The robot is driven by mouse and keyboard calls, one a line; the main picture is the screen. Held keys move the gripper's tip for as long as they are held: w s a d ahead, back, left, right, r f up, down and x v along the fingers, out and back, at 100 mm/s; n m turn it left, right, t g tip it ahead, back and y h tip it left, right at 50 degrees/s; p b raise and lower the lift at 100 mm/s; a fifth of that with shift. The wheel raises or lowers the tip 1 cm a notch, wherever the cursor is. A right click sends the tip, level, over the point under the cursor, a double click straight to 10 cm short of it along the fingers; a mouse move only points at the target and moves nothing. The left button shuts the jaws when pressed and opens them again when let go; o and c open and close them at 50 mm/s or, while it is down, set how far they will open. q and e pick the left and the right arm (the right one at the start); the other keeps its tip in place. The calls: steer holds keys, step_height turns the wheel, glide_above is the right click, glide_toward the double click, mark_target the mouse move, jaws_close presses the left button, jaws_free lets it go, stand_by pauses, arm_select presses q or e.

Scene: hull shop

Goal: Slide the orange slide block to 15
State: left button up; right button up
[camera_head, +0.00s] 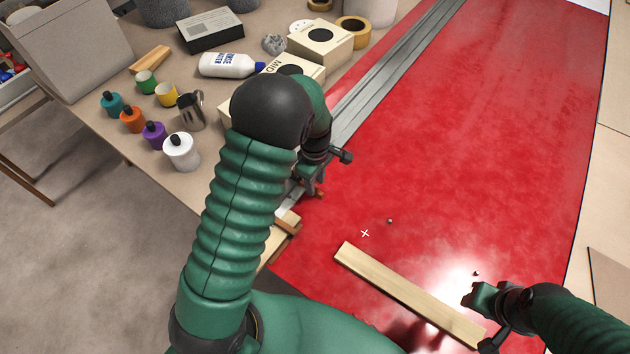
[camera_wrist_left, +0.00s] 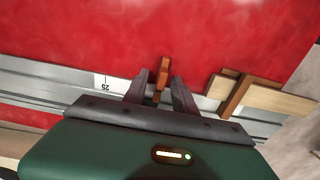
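The orange slide block (camera_wrist_left: 163,72) stands upright on the grey metal rail (camera_wrist_left: 60,82) in the left wrist view. My left gripper (camera_wrist_left: 161,88) has one finger on each side of it, with narrow gaps showing, so it looks open around the block. An upside-down scale mark reading 25 (camera_wrist_left: 106,84) lies on the rail left of the fingers. No mark 15 is readable. In the head view my left gripper (camera_head: 316,180) is at the near end of the rail (camera_head: 385,80), mostly hidden by its arm. My right gripper (camera_head: 478,300) is over the red surface; its fingers are unclear.
A wooden piece with a brown crosspiece (camera_wrist_left: 238,95) sits right of the block. A wooden strip (camera_head: 405,290) lies on the red panel (camera_head: 490,130) near my right gripper. Bottles, cups, a metal jug (camera_head: 191,110) and boxes crowd the bench left of the rail.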

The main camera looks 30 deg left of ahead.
arm_select(q)
steer(key=shift+d, duration=0.1)
steer(key=shift+r, duration=0.4)
step_height(320, 180, up, 16)
steer(key=p, duration=0.2)
